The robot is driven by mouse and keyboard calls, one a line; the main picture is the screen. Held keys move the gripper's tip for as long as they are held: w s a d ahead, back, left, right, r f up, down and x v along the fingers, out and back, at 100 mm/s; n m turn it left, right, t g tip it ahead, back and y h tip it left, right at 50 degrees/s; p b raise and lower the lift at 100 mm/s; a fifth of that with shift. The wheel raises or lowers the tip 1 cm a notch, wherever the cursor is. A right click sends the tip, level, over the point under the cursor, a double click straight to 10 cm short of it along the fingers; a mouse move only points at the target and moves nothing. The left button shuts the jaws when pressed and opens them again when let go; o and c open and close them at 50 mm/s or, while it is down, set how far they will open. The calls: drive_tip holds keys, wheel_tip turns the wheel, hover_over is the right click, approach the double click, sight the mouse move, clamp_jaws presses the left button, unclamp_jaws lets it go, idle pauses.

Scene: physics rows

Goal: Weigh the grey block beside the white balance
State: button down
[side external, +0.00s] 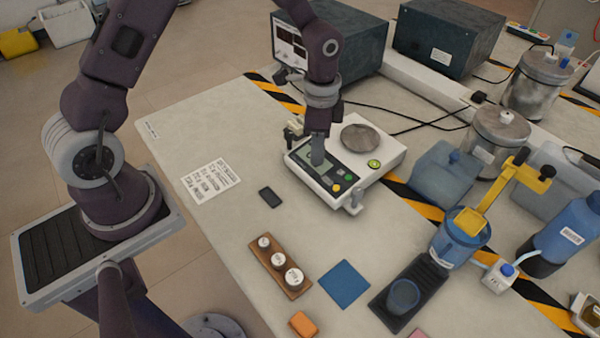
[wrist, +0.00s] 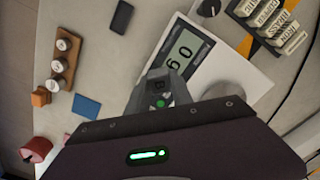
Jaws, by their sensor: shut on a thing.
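The white balance (side external: 333,190) stands on the table, with its round metal pan (side external: 360,138) bare; the pan also shows in the wrist view (wrist: 222,98). My gripper (side external: 317,158) is low over the balance's front panel, by the display, short of the pan. In the wrist view it is shut, with the grey block (wrist: 158,73) at its fingertips; the block's outline is hard to tell from the grey fingers. The lit display (wrist: 181,54) shows large digits, partly covered. Whether the block touches the panel cannot be told.
A dark flat slab (side external: 270,197) lies on the table left of the balance. A wooden rack with capped weights (side external: 280,267), a blue square (side external: 344,284) and an orange block (side external: 303,324) lie nearer the front. A blue container (side external: 445,172) and steel pots (side external: 496,139) stand to the right.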

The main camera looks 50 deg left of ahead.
sight(360, 136)
drive_tip(key=w+n, duration=0.1)
drive_tip(key=w, duration=0.1)
drive_tip(key=w+a+r+n, duration=0.1)
drive_tip(key=w+n, duration=0.1)
drive_tip(key=w, duration=0.1)
drive_tip(key=w+n, duration=0.2)
drive_tip(key=shift+w+a+r, duration=0.15)
drive_tip(key=shift+a+r, duration=0.05)
drive_tip(key=shift+a, duration=0.05)
drive_tip(key=w+d+r+n, duration=0.1)
drive_tip(key=w+r+n, duration=0.3)
drive_tip(key=w, duration=0.3)
drive_tip(key=shift+w+d+f, duration=0.1)
drive_tip(key=shift+w+f, duration=0.05)
drive_tip(key=shift+f, duration=3)
drive_tip(key=shift+f, duration=0.35)
drive_tip(key=c, duration=1.1)
unclamp_jaws()
drive_tip(key=shift+o, duration=0.4)
drive_tip(key=o, duration=0.3)
